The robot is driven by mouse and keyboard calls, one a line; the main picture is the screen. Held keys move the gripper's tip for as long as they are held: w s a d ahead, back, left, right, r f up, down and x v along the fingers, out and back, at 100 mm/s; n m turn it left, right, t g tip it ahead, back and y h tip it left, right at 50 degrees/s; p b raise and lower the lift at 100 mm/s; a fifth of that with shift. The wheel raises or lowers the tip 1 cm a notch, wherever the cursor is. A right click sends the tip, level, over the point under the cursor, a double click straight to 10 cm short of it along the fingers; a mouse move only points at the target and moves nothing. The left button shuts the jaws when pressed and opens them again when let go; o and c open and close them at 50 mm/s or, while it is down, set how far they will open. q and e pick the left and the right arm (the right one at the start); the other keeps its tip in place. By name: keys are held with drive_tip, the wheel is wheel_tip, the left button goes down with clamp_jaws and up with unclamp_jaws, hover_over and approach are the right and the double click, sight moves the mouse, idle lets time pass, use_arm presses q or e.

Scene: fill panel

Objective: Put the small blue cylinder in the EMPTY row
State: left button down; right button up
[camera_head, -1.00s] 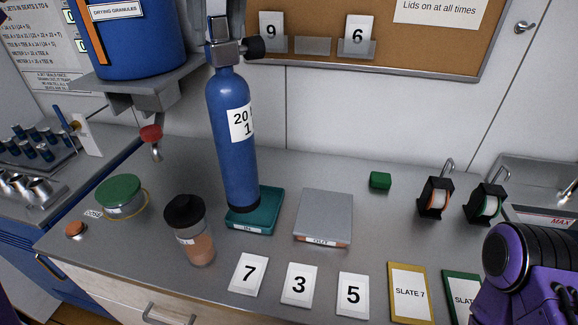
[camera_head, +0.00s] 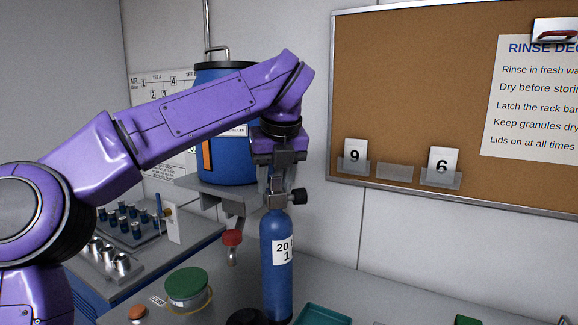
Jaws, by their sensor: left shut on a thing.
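The blue cylinder (camera_head: 277,265), with a white label reading 20 and 1, hangs or stands upright in the middle of the head view. My left gripper (camera_head: 277,180) points down from above and is shut on its valve top. The cylinder's lower end is near the bottom of the picture, left of the teal pad (camera_head: 322,315); I cannot tell whether it touches the bench. No row label reading EMPTY is legible. My right gripper is not in view.
At left a rack (camera_head: 150,232) holds several small dark cylinders and silver ones. A green-lidded tub (camera_head: 187,287), an orange button (camera_head: 137,312) and a black lid (camera_head: 245,318) are close by. A blue drum (camera_head: 226,160) on a bracket with a red-handled spout (camera_head: 232,238) stands behind.

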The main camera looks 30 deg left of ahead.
use_arm(q)
drive_tip(key=a+f, duration=0.1)
drive_tip(key=w+a+f, duration=0.1)
drive_tip(key=shift+w+a+f, duration=0.1)
drive_tip(key=shift+f, duration=0.2)
wheel_tip(320, 180, down, 3)
drive_tip(key=shift+w+a+f, duration=0.1)
drive_tip(key=shift+f, duration=0.05)
drive_tip(key=c, duration=1)
unclamp_jaws()
drive_tip(key=shift+f, duration=0.2)
drive_tip(key=o, duration=0.4)
drive_tip(key=shift+s+r, duration=0.1)
drive_tip(key=shift+s, duration=0.1)
